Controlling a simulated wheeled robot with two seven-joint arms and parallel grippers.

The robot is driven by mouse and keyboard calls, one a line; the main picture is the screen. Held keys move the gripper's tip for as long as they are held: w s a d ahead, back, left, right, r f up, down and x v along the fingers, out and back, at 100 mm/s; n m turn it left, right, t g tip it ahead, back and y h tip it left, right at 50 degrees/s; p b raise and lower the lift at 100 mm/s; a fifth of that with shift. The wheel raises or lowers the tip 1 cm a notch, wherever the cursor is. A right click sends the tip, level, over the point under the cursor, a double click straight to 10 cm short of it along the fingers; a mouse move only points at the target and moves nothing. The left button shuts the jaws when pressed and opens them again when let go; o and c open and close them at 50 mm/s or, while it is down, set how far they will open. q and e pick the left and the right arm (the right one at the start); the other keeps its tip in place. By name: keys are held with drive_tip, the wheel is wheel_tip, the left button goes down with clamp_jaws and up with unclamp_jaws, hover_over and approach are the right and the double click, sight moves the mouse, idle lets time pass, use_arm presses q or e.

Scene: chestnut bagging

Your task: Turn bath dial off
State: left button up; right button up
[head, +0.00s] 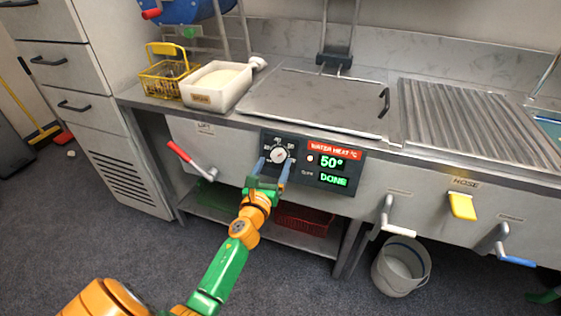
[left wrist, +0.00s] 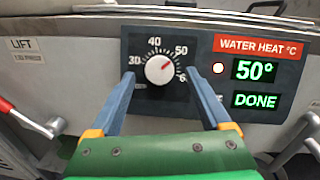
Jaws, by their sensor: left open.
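The bath dial (head: 278,155) is a round white knob on a black control panel (head: 341,176) on the front of the counter. In the left wrist view the dial (left wrist: 159,69) has a red pointer aimed to the upper right, near the 50 mark. The panel reads "WATER HEAT °C", 50° and DONE, with a small lit lamp (left wrist: 218,68). My left gripper (head: 272,165) is open, its two blue fingers reaching toward the panel. In the left wrist view the fingers (left wrist: 160,78) stand either side of the dial with visible gaps. My right gripper is not in view.
A red-handled lever (head: 190,160) is left of the panel. White (head: 391,220), yellow (head: 461,205) and blue-handled (head: 505,248) controls are to the right. A white bin (head: 216,87), yellow basket (head: 163,79) and closed lid (head: 315,103) are on top. A bucket (head: 401,268) stands on the floor.

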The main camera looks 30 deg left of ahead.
sight(278, 155)
use_arm(q)
drive_tip(key=x, duration=0.2)
drive_tip(key=shift+w+a+f, duration=0.15)
drive_tip(key=shift+w+f, duration=0.05)
drive_tip(key=shift+w, duration=0.15)
clamp_jaws()
